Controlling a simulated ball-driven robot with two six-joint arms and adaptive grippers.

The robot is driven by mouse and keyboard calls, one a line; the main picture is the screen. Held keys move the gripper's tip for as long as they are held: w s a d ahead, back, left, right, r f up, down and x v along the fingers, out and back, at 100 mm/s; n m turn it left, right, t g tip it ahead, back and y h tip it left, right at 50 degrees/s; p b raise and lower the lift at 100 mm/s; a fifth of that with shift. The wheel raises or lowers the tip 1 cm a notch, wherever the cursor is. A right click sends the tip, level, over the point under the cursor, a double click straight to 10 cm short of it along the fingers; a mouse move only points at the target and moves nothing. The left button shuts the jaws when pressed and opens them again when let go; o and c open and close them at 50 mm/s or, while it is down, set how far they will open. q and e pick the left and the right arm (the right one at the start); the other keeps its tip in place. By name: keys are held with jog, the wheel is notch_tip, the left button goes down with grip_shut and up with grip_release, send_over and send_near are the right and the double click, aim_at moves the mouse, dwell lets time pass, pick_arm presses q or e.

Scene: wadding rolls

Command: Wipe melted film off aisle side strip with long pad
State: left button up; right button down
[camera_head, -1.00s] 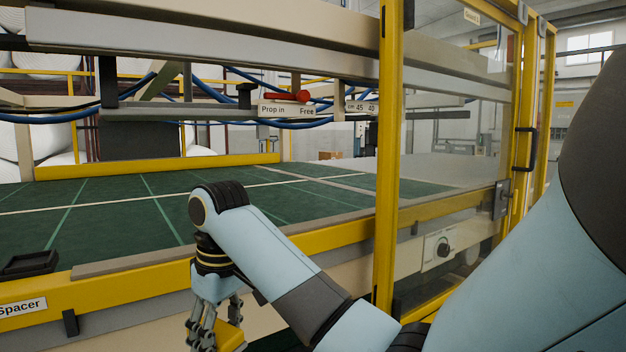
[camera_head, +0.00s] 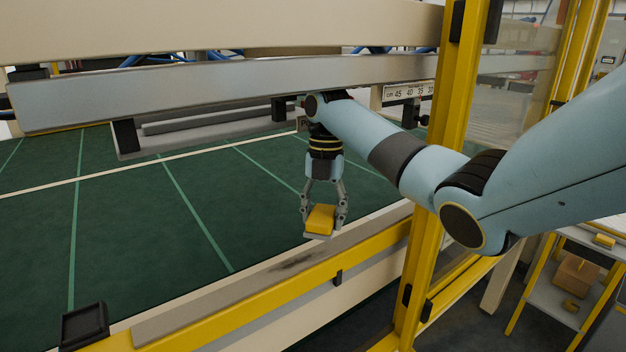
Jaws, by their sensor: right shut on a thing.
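My right gripper (camera_head: 323,208) is shut on a yellow pad (camera_head: 320,219) with a pale underside. It holds the pad above the near edge of the green bed, close to the grey side strip. The side strip (camera_head: 225,290) runs along the inside of the yellow front rail. A dark smear (camera_head: 292,263) lies on the strip, a little left of and below the pad in the picture. The pad looks apart from the smear; I cannot tell whether it touches the strip's edge. My left gripper is not in view.
A beige and grey crossbeam (camera_head: 230,85) spans above the green bed (camera_head: 130,215), close over my right wrist. A yellow post (camera_head: 450,130) stands beside my right forearm. A black tray (camera_head: 85,325) sits at the near left. A shelf cart (camera_head: 560,295) stands at lower right.

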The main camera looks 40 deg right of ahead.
jog(key=shift+w+d+r, duration=0.1)
jog(key=shift+d+r, duration=0.05)
jog(key=shift+r, duration=0.4)
jog(key=shift+r+n, duration=0.1)
jog(key=shift+n, duration=0.3)
jog(key=shift+d+f, duration=0.1)
jog(key=shift+f, duration=0.5)
jog(key=b, duration=0.4)
send_over(323, 251)
jog(key=f, duration=0.4)
jog(key=shift+w+d+f, duration=0.15)
jog(key=shift+w+d, duration=0.05)
jog(key=shift+d, duration=0.1)
jog(key=shift+a+f+b, duration=0.1)
jog(key=shift+f+b, duration=0.3)
jog(key=shift+b, duration=0.05)
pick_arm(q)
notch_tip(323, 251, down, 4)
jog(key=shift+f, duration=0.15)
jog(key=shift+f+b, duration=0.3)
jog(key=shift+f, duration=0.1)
pick_arm(e)
jog(key=shift+f, duration=0.8)
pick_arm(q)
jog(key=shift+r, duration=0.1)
pick_arm(e)
jog(key=shift+a, duration=0.1)
